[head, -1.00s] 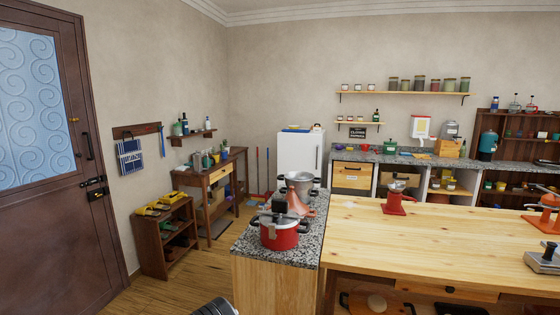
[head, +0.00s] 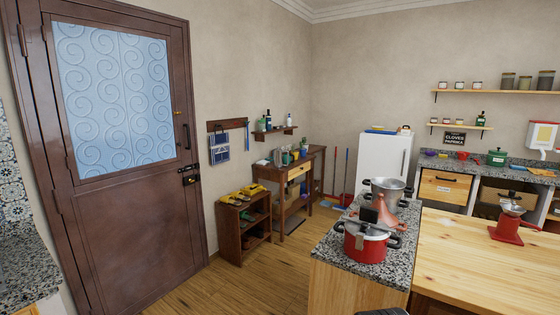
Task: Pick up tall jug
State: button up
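I cannot surely pick out a tall jug. A small greyish vessel (head: 277,157) stands at the left end of the wooden side table (head: 290,174) by the back wall, among green items and a small plant; it is too small to tell whether it is a jug. My gripper is not in view. A dark rounded piece at the bottom edge is probably part of my arm.
A low shoe rack (head: 232,236) stands by the door (head: 115,150). Wooden floor (head: 262,275) is clear between door and counter.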

aim_at(278, 155)
jog(key=u, duration=0.6)
jog(key=i, duration=4.45)
jog(key=z, duration=2.3)
jog(key=i, duration=2.8)
jog(key=u, duration=0.65)
